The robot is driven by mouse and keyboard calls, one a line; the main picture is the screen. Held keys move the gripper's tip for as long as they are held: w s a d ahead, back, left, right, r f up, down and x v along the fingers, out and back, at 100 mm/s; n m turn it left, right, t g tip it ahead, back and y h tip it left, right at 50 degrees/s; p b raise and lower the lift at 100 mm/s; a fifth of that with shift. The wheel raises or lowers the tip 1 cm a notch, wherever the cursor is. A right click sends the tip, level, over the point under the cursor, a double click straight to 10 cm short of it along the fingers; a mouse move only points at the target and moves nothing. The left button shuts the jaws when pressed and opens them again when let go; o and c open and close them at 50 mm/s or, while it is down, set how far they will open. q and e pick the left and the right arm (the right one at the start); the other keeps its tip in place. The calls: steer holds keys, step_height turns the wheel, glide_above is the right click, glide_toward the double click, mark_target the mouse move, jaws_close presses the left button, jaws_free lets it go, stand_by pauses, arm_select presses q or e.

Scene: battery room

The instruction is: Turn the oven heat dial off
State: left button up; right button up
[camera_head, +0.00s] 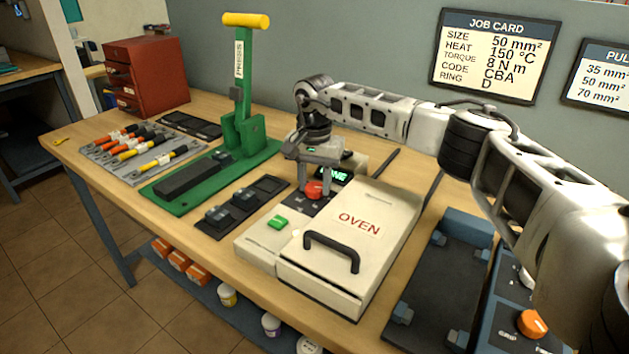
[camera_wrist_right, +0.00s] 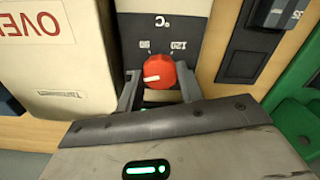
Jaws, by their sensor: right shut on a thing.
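The oven (camera_head: 385,212) is a cream box with a closed lid, a black handle and red OVEN lettering. Its red heat dial (camera_head: 313,190) sits on the dark control panel at the oven's left. In the right wrist view the dial (camera_wrist_right: 160,70) has a white pointer mark, toward the left in the picture. My right gripper (camera_head: 315,181) points down over the panel and is shut on the dial, one finger (camera_wrist_right: 129,90) on each side. A green-lit display (camera_head: 332,175) behind the gripper is partly hidden. My left gripper is not in view.
A green button (camera_head: 278,222) is on the oven's front left. A green lever press (camera_head: 245,125), cable lugs (camera_head: 135,150) and a red drawer cabinet (camera_head: 146,77) stand left. A dark tray (camera_head: 440,280) and an orange knob (camera_head: 531,323) are at right. A job card (camera_head: 495,55) hangs behind.

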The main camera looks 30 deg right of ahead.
mark_target(314, 187)
steer(key=o, duration=1)
steer(key=shift+r, duration=0.1)
step_height(314, 187, up, 16)
steer(key=shift+b, duration=0.35)
